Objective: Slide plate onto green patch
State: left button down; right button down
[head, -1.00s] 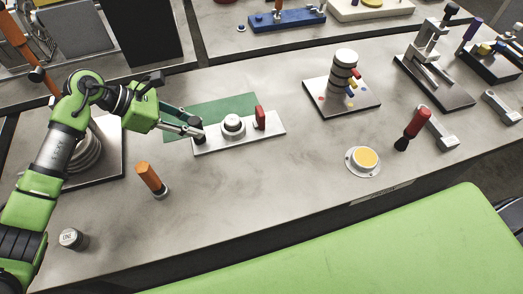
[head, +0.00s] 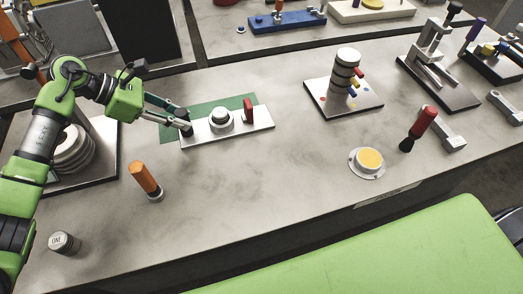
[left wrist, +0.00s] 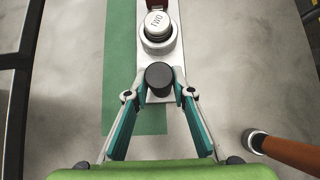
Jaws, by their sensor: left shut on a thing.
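The long white plate (head: 205,136) lies flat on the bench, partly over the near side of the green patch (head: 228,100). Green shows along its far side and past its left end; its right end extends beyond the patch. The plate carries a silver weight (head: 220,116) marked TWO in the left wrist view (left wrist: 158,22) and a red upright block (head: 248,109). My left gripper (head: 186,131) is shut on a black knob (left wrist: 160,75) at the plate's left end. My right gripper is in neither view.
An orange-handled tool (head: 144,179) and a weight marked ONE (head: 63,243) stand in front. A weight stack on a board (head: 75,155) is at left. A disc stack (head: 346,68) and yellow button (head: 369,160) are at right. Bench between is clear.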

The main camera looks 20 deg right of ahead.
pick_arm(q)
jog(key=shift+w+a+f+b, duration=0.1)
jog(key=shift+w+a+b, duration=0.35)
jog(key=shift+w+b, duration=0.25)
jog(key=shift+w+a+b, duration=0.5)
jog(key=shift+w+b, duration=0.05)
jog(key=shift+w, duration=0.2)
jog(key=shift+w+a+f+b, duration=0.1)
jog(key=shift+w+a+b, duration=0.35)
jog(key=shift+w+b, duration=0.25)
jog(key=shift+w+a+r+b, duration=0.15)
jog(key=shift+w+a+b, duration=0.4)
jog(key=shift+a, duration=0.25)
jog(key=shift+d+b, duration=0.25)
jog(key=shift+b, duration=0.1)
